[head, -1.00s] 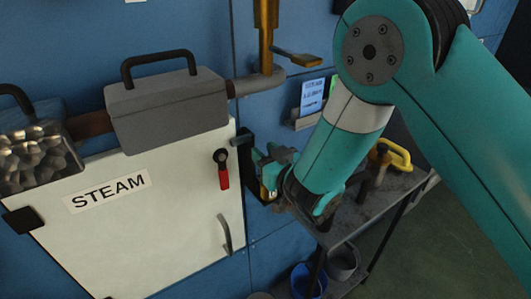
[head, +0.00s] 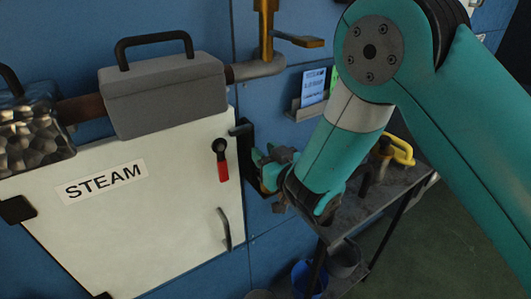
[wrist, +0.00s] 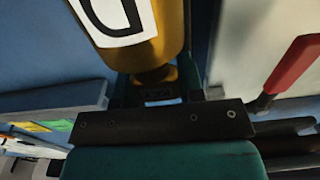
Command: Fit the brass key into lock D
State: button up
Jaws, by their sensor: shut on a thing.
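My gripper (head: 268,175) is beside the black bracket (head: 247,153) at the right edge of the white door. In the wrist view a brass body (wrist: 172,48) with a white label showing part of a letter D rises between my fingers. A narrower brass piece (wrist: 158,92) shows below it, close to my palm, and my gripper is shut on brass, apparently the key. I cannot tell where the key ends and lock D begins, or whether they touch. In the head view my fingers hide most of the brass.
The white door (head: 150,230) marked STEAM has a red-handled lever (head: 222,165) close left of my gripper. A grey box (head: 165,95) and brass pipe (head: 265,30) are above. A dark cart (head: 350,215) with a yellow handle (head: 400,150) stands right; blue bucket (head: 305,278) below.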

jog(key=shift+f+b, duration=0.5)
jog(key=shift+f, duration=0.05)
jog(key=o, duration=1.1)
jog(key=shift+c, duration=0.2)
jog(key=shift+s+d+f+b, duration=0.1)
jog(key=shift+s+f+b, duration=0.05)
jog(key=shift+b, duration=0.35)
jog(key=shift+s+d+f+b, duration=0.1)
jog(key=shift+s+d+b, duration=0.1)
jog(key=shift+b, duration=0.35)
jog(key=b+v, duration=1.6)
jog(key=b, duration=1)
jog(key=shift+s+r, duration=0.2)
jog(key=shift+r, duration=0.05)
jog(key=shift+d, duration=0.1)
